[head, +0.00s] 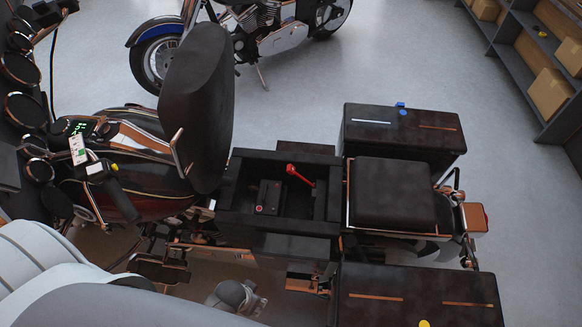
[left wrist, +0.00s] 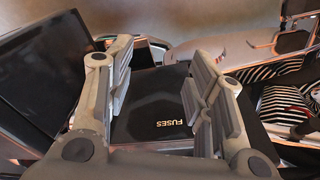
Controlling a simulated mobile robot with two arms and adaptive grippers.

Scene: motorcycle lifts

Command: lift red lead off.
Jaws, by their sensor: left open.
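The red lead (head: 301,176) shows in the head view inside the open compartment under the raised seat. Its red end is raised, to the right of a dark battery-like block (head: 268,196). A small round reddish spot (head: 259,208) is on the block's near side. I cannot tell whether the lead touches any terminal. My left gripper (head: 236,297) is low in the head view, in front of and below the compartment. In the left wrist view its fingers (left wrist: 160,92) are open and empty, with a black panel marked FUSES (left wrist: 150,112) beyond them. My right gripper is not in view.
The seat (head: 198,105) stands tipped up at the compartment's left. A rear seat (head: 392,194) and dark side cases (head: 405,128) (head: 420,300) flank the right side. The compartment rim (head: 290,227) borders the opening. Another motorcycle (head: 255,30) and shelves (head: 535,60) stand farther back.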

